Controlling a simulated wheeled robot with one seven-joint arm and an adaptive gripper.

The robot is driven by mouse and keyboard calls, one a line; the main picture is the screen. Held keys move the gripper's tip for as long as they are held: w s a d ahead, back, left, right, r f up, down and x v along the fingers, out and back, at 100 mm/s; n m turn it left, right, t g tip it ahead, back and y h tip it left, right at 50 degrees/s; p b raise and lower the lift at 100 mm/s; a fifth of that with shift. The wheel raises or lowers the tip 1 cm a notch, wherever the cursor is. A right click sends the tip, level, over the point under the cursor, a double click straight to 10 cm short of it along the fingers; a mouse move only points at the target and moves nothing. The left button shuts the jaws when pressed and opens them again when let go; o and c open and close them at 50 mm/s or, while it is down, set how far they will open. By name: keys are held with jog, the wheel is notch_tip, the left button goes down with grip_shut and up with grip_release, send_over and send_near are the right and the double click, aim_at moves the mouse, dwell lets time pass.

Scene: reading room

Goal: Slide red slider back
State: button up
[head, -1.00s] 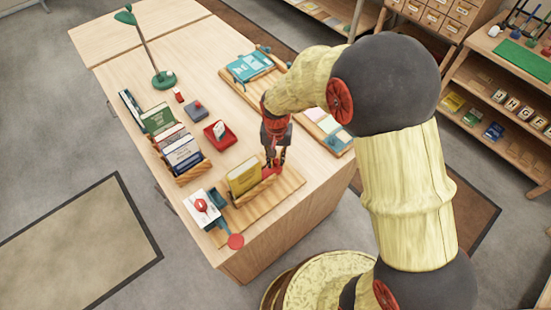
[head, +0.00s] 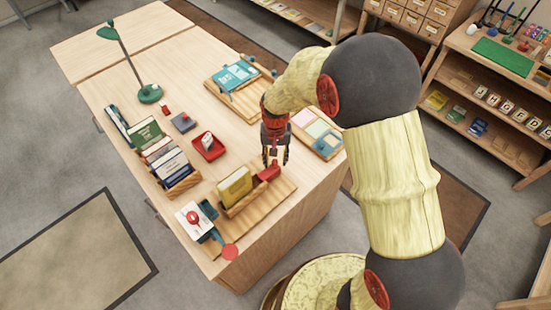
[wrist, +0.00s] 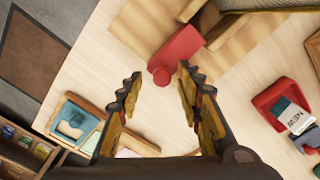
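The red slider (head: 269,172) is a red block at the back end of a wooden board (head: 277,194), beside the yellow books (head: 235,187). In the wrist view the slider (wrist: 180,47) has a rounded red knob at its near end. My gripper (head: 275,161) is just behind and above it in the head view. In the wrist view my gripper (wrist: 160,76) is open, with its two fingers apart and the knob showing between and beyond the tips. Nothing is held. I cannot tell whether a finger touches the slider.
A red tray (head: 209,155) with a small box stands to the left. A row of books (head: 170,163) is further left. A teal-covered board (head: 238,76) and a board with pastel cards (head: 318,130) lie behind and right.

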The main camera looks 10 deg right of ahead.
notch_tip(320, 180, up, 12)
dwell(0.6)
dwell(0.5)
jog(key=s+d+r+n+t, duration=0.1)
jog(key=s+d+r+t, duration=0.1)
jog(key=s+d+r, duration=0.3)
jog(key=s+d+r+n+t, duration=0.1)
jog(key=s+d+r+t, duration=0.2)
jog(key=s+r, duration=0.9)
jog(key=s+d, duration=0.2)
jog(key=s, duration=0.4)
jog(key=shift+r+t, duration=0.3)
jog(key=shift+r, duration=0.05)
